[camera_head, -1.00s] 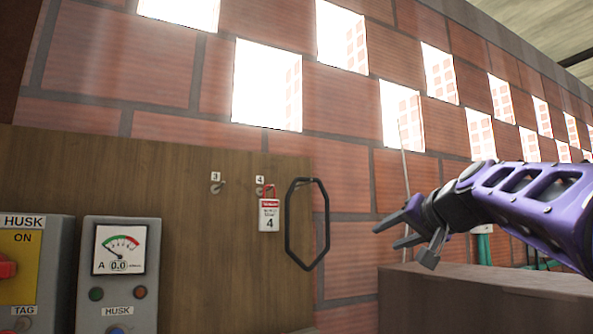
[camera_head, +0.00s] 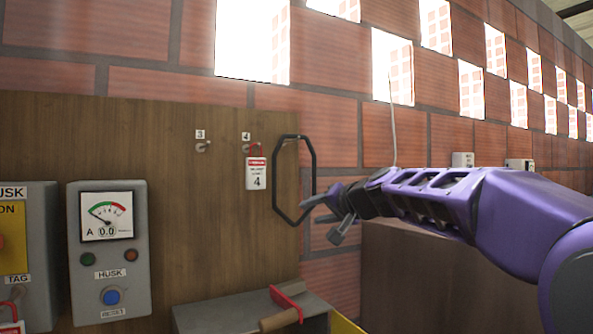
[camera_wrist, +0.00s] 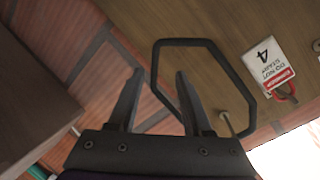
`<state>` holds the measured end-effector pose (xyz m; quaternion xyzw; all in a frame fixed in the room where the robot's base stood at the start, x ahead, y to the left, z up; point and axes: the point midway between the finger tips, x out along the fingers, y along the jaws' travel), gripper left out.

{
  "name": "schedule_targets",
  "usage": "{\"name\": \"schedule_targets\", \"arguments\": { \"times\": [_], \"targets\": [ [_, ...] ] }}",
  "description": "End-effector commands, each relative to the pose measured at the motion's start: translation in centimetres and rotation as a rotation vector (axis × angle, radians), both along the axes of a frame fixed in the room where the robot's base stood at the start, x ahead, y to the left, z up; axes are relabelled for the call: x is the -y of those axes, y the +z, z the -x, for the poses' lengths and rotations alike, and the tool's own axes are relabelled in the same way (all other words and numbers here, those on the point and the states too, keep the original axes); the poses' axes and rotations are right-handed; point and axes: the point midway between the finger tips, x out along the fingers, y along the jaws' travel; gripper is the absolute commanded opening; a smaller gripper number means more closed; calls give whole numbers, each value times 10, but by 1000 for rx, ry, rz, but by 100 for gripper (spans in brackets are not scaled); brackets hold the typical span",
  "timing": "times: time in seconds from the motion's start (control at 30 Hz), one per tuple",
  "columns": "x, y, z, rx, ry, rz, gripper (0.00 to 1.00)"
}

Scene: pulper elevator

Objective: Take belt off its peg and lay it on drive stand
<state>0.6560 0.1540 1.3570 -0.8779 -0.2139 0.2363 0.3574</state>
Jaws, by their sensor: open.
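The belt (camera_head: 276,178) is a thin black six-sided loop hanging against the right edge of the wooden board. In the wrist view the belt (camera_wrist: 203,42) hangs around a pale peg (camera_wrist: 225,117). My gripper (camera_head: 308,212) is at the belt's lower right side in the head view, fingers pointing left. In the wrist view my gripper (camera_wrist: 160,71) is open, and one side of the belt crosses between its fingertips. I cannot tell if a finger touches it. I cannot surely identify the drive stand.
A red-and-white tag (camera_head: 257,172) hangs at hook 4, close left of the belt; hook 3 (camera_head: 202,147) is empty. A grey meter box (camera_head: 109,250) is at left. A brown block (camera_head: 420,270) stands right.

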Motion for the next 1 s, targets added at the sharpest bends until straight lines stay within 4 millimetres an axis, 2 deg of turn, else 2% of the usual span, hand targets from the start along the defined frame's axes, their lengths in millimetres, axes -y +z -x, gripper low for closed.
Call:
{"name": "schedule_targets", "arguments": {
  "times": [0.43, 0.73, 0.77, 1.0],
  "targets": [
    [-25, -18, -37, -2, 1, -3, 50],
    [-27, -22, -41, 0, -1, -1, 50],
    [-27, -22, -41, 0, -1, -1, 48],
    [-27, -22, -41, 0, -1, -1, 5]
  ]
}}
